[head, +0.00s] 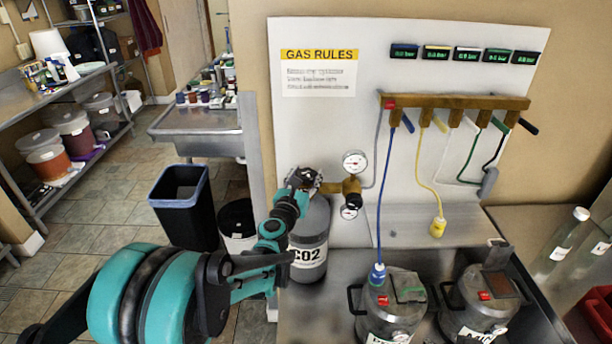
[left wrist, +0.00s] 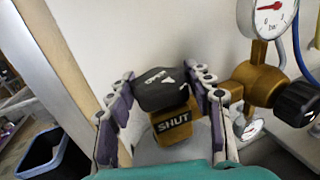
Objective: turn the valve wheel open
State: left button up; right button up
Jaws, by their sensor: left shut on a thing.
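The valve wheel (left wrist: 162,88) is a black knob on top of a brass valve body marked SHUT (left wrist: 172,124) in the left wrist view. It sits on the grey CO2 cylinder (head: 310,232). My left gripper (left wrist: 165,88) has a finger on each side of the wheel and is shut on it. In the head view my left gripper (head: 303,180) is at the top of the cylinder and partly hides the wheel. The brass regulator (left wrist: 258,82) with its gauge (left wrist: 272,14) and black knob (left wrist: 297,102) is right of the wheel. My right gripper is out of view.
A brass manifold (head: 455,102) with coloured hoses is on the wall panel. A blue-rimmed bin (head: 182,210) is on the floor at left. A GAS RULES sign (head: 319,73) hangs above.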

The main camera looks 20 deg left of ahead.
pick_arm(q)
jog(key=n+g+y, duration=0.1)
jog(key=n+y, duration=0.2)
jog(key=y, duration=0.1)
jog(key=n+g+y, duration=0.1)
jog(key=n+y, duration=0.2)
jog(key=y, duration=0.2)
jog(key=shift+d+y, duration=0.2)
jog(key=shift+y, duration=0.1)
jog(key=shift+a+n+g+y, duration=0.15)
jog(key=shift+n+g+y, duration=2.35)
jog(key=shift+g+y, duration=0.15)
jog(key=o, duration=1.2)
jog(key=shift+c, duration=0.2)
jog(key=v, duration=1.2)
jog(key=shift+w, duration=0.15)
